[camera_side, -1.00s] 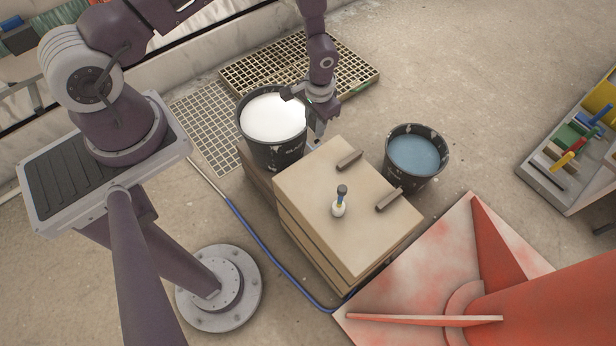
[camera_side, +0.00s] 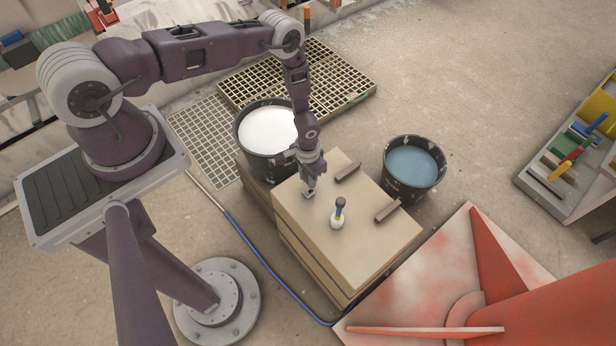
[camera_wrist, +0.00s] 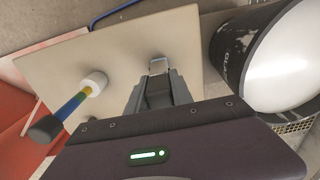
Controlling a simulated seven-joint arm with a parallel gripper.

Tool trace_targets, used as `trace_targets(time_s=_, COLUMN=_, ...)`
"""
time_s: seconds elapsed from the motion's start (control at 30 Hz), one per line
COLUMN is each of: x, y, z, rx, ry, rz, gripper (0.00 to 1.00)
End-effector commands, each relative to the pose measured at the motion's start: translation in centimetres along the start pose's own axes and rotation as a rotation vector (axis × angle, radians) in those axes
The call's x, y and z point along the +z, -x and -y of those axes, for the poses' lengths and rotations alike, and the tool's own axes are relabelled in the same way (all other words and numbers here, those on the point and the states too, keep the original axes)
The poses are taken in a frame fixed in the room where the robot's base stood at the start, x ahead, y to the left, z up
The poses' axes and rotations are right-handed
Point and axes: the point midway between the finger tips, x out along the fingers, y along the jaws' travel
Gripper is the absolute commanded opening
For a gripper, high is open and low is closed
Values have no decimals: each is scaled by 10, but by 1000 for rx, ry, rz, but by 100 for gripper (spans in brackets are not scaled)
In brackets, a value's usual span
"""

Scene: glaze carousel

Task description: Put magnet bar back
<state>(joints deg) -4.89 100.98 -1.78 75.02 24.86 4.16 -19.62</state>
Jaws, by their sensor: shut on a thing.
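A striped stick with a dark end and white base (camera_side: 338,212) stands on the box, close to my gripper. A bucket of white liquid (camera_side: 266,128) is behind left, a bucket of blue-grey liquid (camera_side: 413,160) at right. A red stand (camera_side: 480,260) is in front.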

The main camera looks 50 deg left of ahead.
Motion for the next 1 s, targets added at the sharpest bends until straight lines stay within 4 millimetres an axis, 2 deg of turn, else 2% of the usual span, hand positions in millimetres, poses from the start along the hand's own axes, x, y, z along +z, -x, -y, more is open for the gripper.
trace_targets(time_s=0.1, x=0, y=-3, z=0, rx=0, ry=0, rz=-1, gripper=0)
trace_targets(time_s=0.13, x=-1, y=-3, z=0, rx=0, ry=0, rz=-1, gripper=31)
trace_targets(time_s=0.23, x=0, y=-2, z=0, rx=0, ry=0, rz=-1, gripper=49)
trace_targets(time_s=0.5, x=0, y=-2, z=0, rx=0, ry=0, rz=-1, gripper=49)
trace_targets(time_s=0.6, x=-1, y=4, z=0, rx=0, ry=0, rz=0, gripper=49)
trace_targets(time_s=0.67, x=-1, y=13, z=0, rx=0, ry=0, rz=-2, gripper=49)
trace_targets(time_s=1.0, x=-1, y=94, z=0, rx=-1, ry=0, rz=-2, gripper=49)
